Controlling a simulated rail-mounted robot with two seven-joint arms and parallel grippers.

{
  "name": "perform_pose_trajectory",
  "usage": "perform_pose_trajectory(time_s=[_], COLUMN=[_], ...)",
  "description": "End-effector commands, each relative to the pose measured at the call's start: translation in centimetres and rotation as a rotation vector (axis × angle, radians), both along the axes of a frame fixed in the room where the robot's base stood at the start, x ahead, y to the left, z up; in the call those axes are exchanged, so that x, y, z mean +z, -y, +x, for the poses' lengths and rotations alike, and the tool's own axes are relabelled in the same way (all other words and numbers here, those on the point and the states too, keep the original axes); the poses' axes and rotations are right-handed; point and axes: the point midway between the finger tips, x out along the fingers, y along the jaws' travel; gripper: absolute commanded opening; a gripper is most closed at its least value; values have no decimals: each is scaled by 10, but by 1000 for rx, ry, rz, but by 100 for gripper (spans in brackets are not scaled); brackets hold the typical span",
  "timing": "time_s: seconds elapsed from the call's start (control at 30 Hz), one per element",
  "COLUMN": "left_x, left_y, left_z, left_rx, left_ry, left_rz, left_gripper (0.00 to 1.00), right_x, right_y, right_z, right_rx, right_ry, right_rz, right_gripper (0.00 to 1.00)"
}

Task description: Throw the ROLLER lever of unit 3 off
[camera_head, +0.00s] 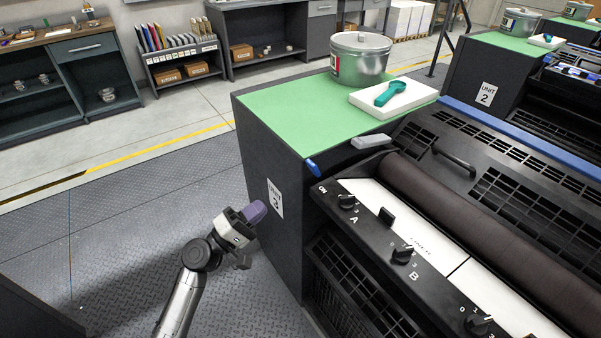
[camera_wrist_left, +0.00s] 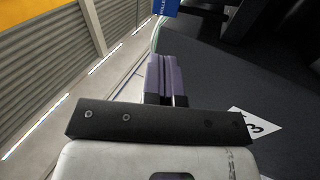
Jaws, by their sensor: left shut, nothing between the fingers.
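Unit 3 is the dark machine with a green top; its "UNIT 3" label (camera_head: 275,198) is on the side panel and also shows in the wrist view (camera_wrist_left: 256,125). A small blue lever handle (camera_head: 313,167) sticks out at the panel's upper front corner, seemingly the ROLLER lever. In the wrist view a blue piece with white lettering (camera_wrist_left: 166,6) shows at the top edge, cut off by the frame. My left gripper (camera_head: 256,211) has purple fingers, shut and empty. It is left of the panel, below and apart from the blue handle. The fingers also show in the wrist view (camera_wrist_left: 165,76).
A metal can (camera_head: 359,60) and a white block with a teal scoop (camera_head: 391,93) stand on the green top. A control strip with black knobs (camera_head: 403,254) runs along the unit's front. Unit 2 (camera_head: 487,93) stands behind. The floor at left is clear.

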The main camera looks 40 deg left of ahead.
Motion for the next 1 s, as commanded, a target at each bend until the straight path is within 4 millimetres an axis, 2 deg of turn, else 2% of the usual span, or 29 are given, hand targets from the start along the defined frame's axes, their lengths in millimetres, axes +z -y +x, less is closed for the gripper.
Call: perform_pose_trajectory(time_s=[0.47, 0.67, 1.0], left_x=[2, 14, 37], left_y=[2, 8, 23], left_z=[4, 28, 85], left_rx=[-6, -7, -6], left_ry=[-2, -1, -1], left_rz=[-4, -3, -3], left_gripper=[0, 0, 0], right_x=[1, 6, 16], right_y=[-1, -2, -2], right_z=[0, 0, 0], right_rx=[-3, -4, -5], right_ry=[-2, -1, -1], right_rz=[4, 7, 7], right_gripper=[0, 0, 0])
